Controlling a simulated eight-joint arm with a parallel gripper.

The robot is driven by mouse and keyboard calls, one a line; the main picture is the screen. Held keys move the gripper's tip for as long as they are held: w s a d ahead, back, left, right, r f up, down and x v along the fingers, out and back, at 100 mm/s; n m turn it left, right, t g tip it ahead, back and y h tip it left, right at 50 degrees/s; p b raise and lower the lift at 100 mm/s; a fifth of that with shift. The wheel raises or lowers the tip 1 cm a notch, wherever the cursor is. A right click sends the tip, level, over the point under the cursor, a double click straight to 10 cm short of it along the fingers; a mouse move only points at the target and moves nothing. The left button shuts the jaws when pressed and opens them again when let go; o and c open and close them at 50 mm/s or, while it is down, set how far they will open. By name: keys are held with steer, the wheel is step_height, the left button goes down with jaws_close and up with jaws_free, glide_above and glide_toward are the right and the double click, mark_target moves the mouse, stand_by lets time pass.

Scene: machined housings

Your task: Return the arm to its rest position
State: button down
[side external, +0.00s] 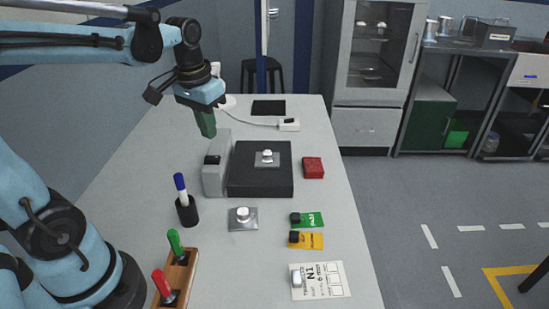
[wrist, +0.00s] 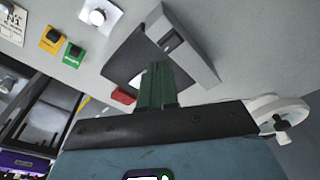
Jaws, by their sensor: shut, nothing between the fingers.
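My gripper (side external: 207,127) hangs in the air above the back left part of the white table. Its green fingers point down and are shut with nothing between them. In the wrist view the green fingers (wrist: 156,78) stand side by side in front of the black block. Below and to the right in the side view is the black block (side external: 262,184), with a metal plate and white-topped housing (side external: 267,156) on it. A grey upright piece (side external: 216,167) stands along the block's left side, close below my gripper.
A second housing (side external: 243,215), red block (side external: 313,167), green tag (side external: 311,220), yellow tag (side external: 310,241) and paper sheet (side external: 330,281) lie on the table (side external: 352,222). A pen cup (side external: 187,212) and screwdriver rack (side external: 183,287) stand left.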

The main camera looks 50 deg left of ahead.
steer(key=s+d+f+m+t, duration=0.2)
steer(key=d+t, duration=0.3)
steer(key=d, duration=0.3)
steer(key=shift+s+d+f+t, duration=0.2)
steer(key=shift+s+d+t, duration=0.1)
steer(key=shift+s+d, duration=0.15)
steer(key=shift+a, duration=0.15)
step_height(320, 180, up, 10)
steer(key=m+g, duration=0.7)
steer(key=m, duration=0.2)
glide_above(217, 157)
steer(key=shift+f, duration=0.2)
steer(key=shift+f, duration=0.1)
step_height(217, 157, down, 14)
steer(key=shift+r, duration=0.1)
